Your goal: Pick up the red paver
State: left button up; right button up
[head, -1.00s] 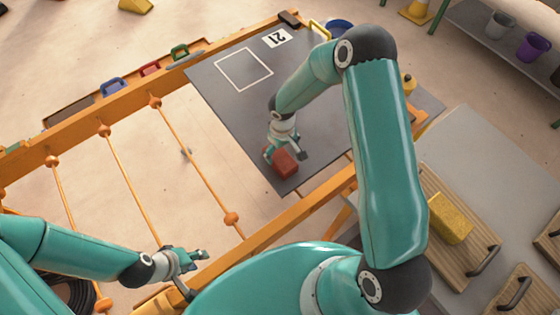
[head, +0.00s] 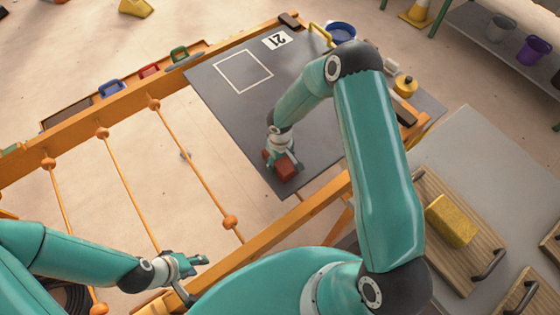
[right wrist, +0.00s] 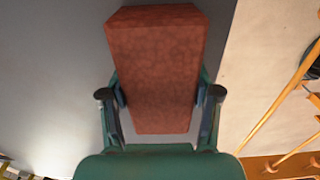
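The red paver (head: 286,173) is at the near end of the dark grey board in the head view. My right gripper (head: 284,164) is over it, with its fingers on either side. In the right wrist view the paver (right wrist: 160,65) lies between the finger pads of my right gripper (right wrist: 160,97), and both pads appear to touch its sides. I cannot tell whether the paver is clear of the board. My left gripper (head: 197,277) is open and empty at the lower left, away from the paver.
An orange frame (head: 265,235) with beaded rods runs along the near side. A yellow block (head: 450,221) sits on a wooden board at right.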

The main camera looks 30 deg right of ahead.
jog(key=c, duration=0.8)
jog(key=shift+r, duration=0.1)
grip_shut()
jog(key=shift+w+r, duration=0.1)
jog(key=shift+r, duration=0.05)
